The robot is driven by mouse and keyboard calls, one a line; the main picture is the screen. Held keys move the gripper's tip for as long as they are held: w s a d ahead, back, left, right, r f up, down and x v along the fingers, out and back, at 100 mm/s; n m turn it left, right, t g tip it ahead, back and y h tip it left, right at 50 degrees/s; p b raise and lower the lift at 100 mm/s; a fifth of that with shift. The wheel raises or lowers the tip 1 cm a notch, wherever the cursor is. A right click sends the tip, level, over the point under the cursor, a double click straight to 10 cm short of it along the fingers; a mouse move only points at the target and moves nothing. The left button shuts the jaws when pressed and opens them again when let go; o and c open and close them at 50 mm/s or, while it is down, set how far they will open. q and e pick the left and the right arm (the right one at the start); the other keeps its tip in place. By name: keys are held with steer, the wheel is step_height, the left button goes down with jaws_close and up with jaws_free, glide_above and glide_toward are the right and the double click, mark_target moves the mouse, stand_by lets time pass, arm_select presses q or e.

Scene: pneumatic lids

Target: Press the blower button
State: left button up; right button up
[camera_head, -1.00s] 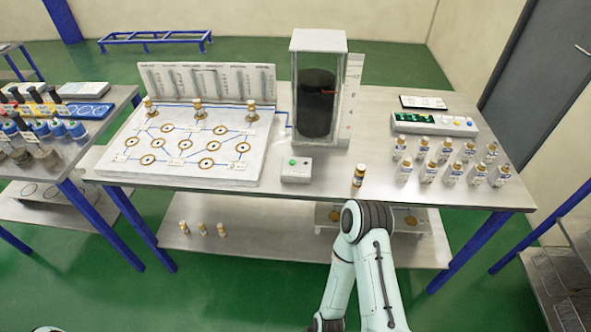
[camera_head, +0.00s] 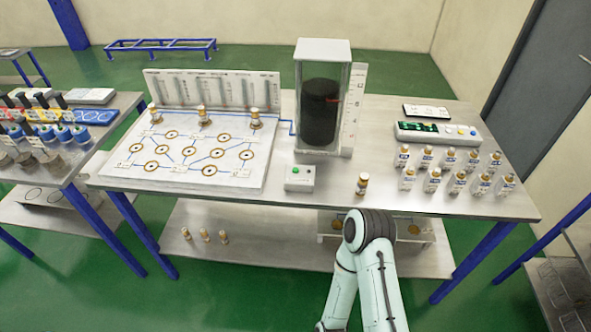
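A small grey box with a green button (camera_head: 295,170) on its top stands near the front edge of the metal table (camera_head: 255,201), in front of a clear column. The clear column (camera_head: 322,112) holds a dark cylinder and has a white scale beside it. A blue line joins it to a white board (camera_head: 140,177) with several ringed holes. My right arm reaches up from the bottom of the view, in front of the table; its gripper is not visible. My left gripper is not in view. Nothing touches the button box.
One amber vial (camera_head: 362,184) stands right of the button box. Several white-labelled bottles (camera_head: 432,180) stand farther right, before a grey device with a green display (camera_head: 437,133). A side table (camera_head: 85,160) at the left holds blue-capped items.

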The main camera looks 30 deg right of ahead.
jaws_close()
stand_by(1.5)
